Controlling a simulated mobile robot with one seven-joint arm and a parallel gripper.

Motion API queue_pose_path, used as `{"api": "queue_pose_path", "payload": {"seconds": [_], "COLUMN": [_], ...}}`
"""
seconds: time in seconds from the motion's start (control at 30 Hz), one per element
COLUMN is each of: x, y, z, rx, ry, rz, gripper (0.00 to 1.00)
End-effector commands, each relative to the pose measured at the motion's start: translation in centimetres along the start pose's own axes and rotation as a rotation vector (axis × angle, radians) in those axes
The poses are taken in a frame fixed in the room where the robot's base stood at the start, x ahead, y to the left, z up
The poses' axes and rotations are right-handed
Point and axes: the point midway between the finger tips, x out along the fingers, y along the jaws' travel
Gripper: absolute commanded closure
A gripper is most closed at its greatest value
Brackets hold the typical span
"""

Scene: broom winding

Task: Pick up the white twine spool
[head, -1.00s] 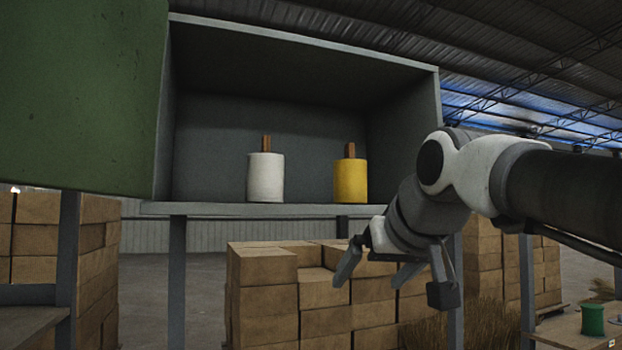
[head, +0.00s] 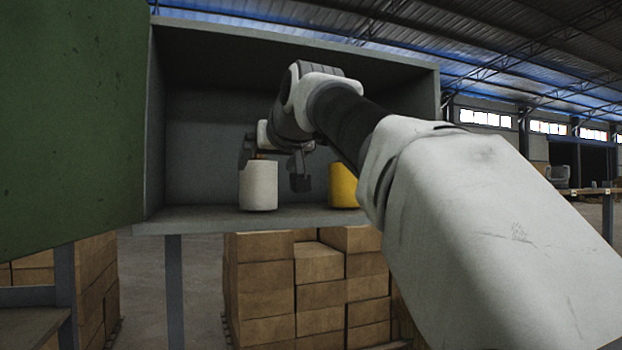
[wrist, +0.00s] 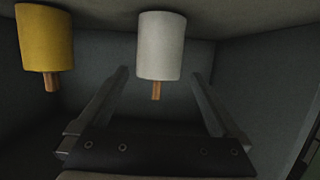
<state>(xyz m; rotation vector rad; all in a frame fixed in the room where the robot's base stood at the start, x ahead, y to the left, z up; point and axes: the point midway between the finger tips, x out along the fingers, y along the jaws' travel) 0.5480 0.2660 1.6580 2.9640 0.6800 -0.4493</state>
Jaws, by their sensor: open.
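The white twine spool (head: 258,186) stands upright on the shelf of the open grey cabinet in the head view. In the wrist view the white spool (wrist: 160,45) appears upside down, its brown wooden peg (wrist: 156,90) pointing down in the picture, between the two finger lines. My gripper (wrist: 160,85) is open and empty, its fingers spread on either side of the spool's line. In the head view my gripper (head: 268,165) is inside the cabinet, at the top of the white spool and partly hiding its peg. Whether the fingers touch the spool cannot be told.
A yellow spool (head: 343,187) stands to the right on the same shelf (head: 300,217), partly hidden by my arm. The cabinet's side walls and roof enclose the space. A green door panel (head: 70,120) is at left. Stacked cardboard boxes (head: 270,290) show below.

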Motion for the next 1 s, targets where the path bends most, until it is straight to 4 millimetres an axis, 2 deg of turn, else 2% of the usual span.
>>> {"api": "queue_pose_path", "payload": {"seconds": [0.1, 0.2, 0.47, 0.7, 0.83, 1.0], "x": [2.4, 3.7, 5.4, 8.7, 9.7, 9.9], "y": [0.1, 0.1, 0.1, 0.1, 0.1, 0.1], "z": [-0.2, -0.2, 0.0, 0.1, 0.3, 0.4], "rx": [-0.001, 0.0, 0.0, -0.001, -0.001, 0.0], "ry": [-0.003, 0.0, 0.0, 0.0, 0.0, 0.001], "rz": [0.004, 0.003, 0.003, 0.003, 0.003, 0.001], "gripper": [0.0, 0.0, 0.0, 0.0, 0.0, 0.0]}}
